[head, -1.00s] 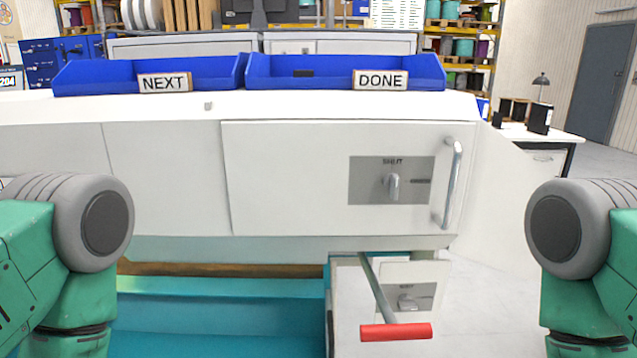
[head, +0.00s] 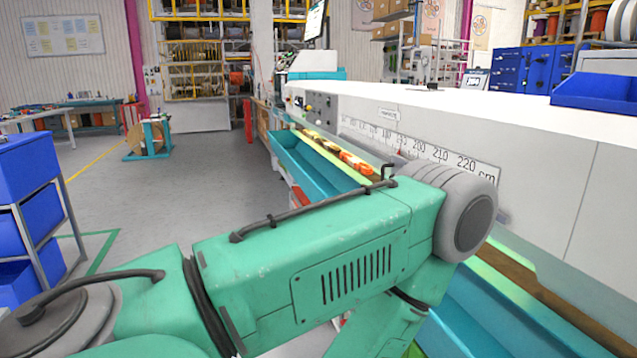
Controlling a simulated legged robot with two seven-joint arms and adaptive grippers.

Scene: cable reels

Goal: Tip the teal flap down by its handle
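A long teal flap or trough (head: 300,160) runs along the front of the white machine; its nearer stretch shows again at lower right, and my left arm covers the part between. I cannot tell whether these are one piece. A small red part shows below the far stretch, mostly hidden by my arm; I cannot tell whether it is a handle. The red-gripped lever is not in this view. My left arm crosses the middle of the picture. Neither gripper is in view.
The white machine (head: 570,170) with a centimetre scale (head: 425,153) fills the right side. A blue bin (head: 598,91) sits on its top. A rack of blue bins (head: 28,220) stands at left. The grey floor between (head: 180,190) is clear.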

